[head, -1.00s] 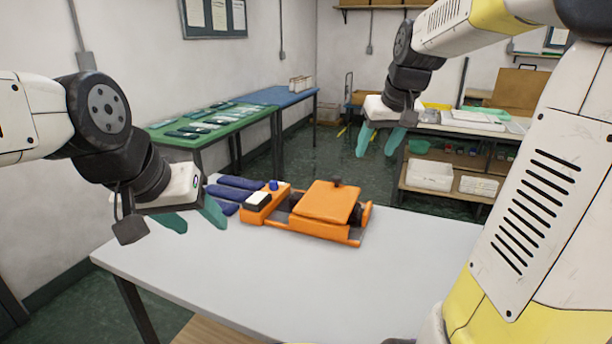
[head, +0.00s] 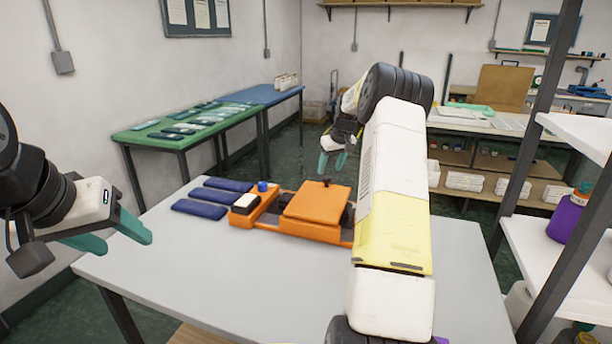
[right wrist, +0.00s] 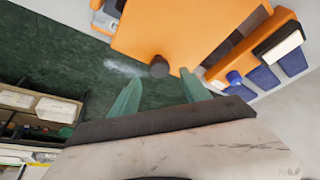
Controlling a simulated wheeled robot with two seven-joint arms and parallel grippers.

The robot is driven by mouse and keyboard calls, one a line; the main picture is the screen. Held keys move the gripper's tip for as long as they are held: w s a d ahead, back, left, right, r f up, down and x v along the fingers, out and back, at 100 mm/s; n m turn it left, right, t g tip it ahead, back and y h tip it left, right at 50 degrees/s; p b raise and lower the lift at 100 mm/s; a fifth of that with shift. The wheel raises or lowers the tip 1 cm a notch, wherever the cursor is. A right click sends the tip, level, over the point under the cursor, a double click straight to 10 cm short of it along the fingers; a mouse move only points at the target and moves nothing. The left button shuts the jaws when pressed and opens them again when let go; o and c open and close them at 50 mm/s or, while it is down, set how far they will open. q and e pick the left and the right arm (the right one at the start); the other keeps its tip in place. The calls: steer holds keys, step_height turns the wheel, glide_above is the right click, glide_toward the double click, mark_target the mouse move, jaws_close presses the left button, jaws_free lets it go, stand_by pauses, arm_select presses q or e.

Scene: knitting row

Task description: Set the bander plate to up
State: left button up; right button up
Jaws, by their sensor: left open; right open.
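The orange machine (head: 290,228) stands on the grey table, with a tilted orange plate (head: 315,206) on top. I take this to be the bander plate. A dark knob (head: 326,182) sits at its far edge. In the right wrist view the plate (right wrist: 165,28) fills the upper middle, and the knob (right wrist: 159,68) shows between and beyond my fingertips. My right gripper (head: 332,167) is open and empty, above and behind the knob, not touching it; part of my arm hides the machine's right end. My left gripper (head: 128,240) is open and empty at the table's left side.
Several dark blue pads (head: 214,198) lie left of the machine, beside a black-and-white block (head: 245,203) and a blue knob (head: 263,186). The front of the grey table (head: 210,285) is clear. A shelf rack (head: 545,185) stands at the right, with a purple bottle (head: 567,217).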

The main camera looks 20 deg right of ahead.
mark_target(327, 177)
steer(key=shift+x, duration=2.4)
steer(key=shift+c, duration=0.2)
jaws_close()
